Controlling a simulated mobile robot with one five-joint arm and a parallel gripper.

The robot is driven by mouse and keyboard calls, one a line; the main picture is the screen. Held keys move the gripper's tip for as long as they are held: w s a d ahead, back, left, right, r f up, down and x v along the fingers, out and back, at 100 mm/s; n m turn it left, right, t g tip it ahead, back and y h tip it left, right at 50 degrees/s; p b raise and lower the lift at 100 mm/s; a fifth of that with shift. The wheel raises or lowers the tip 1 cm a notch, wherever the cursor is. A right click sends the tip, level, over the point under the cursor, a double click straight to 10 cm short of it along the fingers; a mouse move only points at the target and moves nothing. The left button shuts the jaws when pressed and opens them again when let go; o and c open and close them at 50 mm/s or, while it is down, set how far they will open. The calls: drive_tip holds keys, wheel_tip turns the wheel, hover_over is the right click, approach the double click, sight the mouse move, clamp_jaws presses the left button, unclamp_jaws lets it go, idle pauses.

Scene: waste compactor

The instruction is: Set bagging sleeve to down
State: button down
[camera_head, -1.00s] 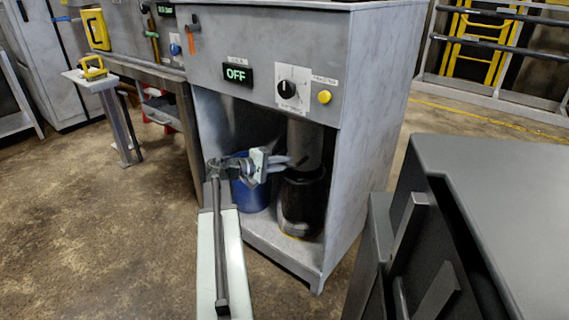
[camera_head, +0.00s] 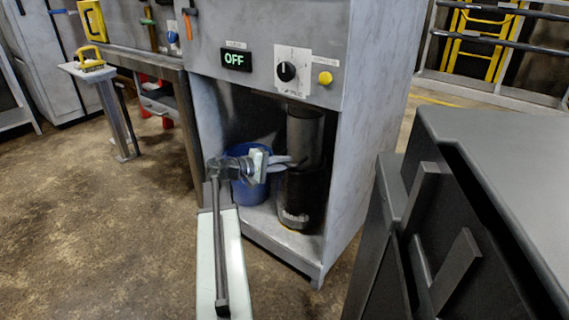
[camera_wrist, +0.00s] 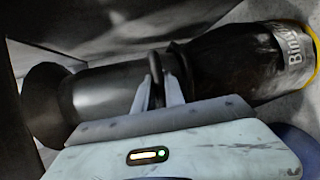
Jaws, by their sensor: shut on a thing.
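The bagging sleeve is a dark tube hanging inside the open cabinet bay, with a grey upper cylinder (camera_head: 305,132) and a black lower part (camera_head: 302,198). The far fingertips are partly hidden in the head view.
A blue bucket (camera_head: 250,190) stands left of the sleeve, partly behind my gripper. The cabinet's right wall (camera_head: 362,130) bounds the bay. Above are an OFF display (camera_head: 235,60), a black knob (camera_head: 287,72) and a yellow button (camera_head: 325,78). Open floor (camera_head: 120,220) lies at left.

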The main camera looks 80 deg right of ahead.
drive_tip(key=c, duration=1.4)
unclamp_jaws()
drive_tip(key=shift+r, duration=0.1)
drive_tip(key=p+v, duration=0.1)
drive_tip(key=v, duration=0.6)
drive_tip(key=shift+w+a, duration=0.2)
drive_tip(key=shift+w, duration=0.15)
drive_tip(key=shift+r, duration=0.1)
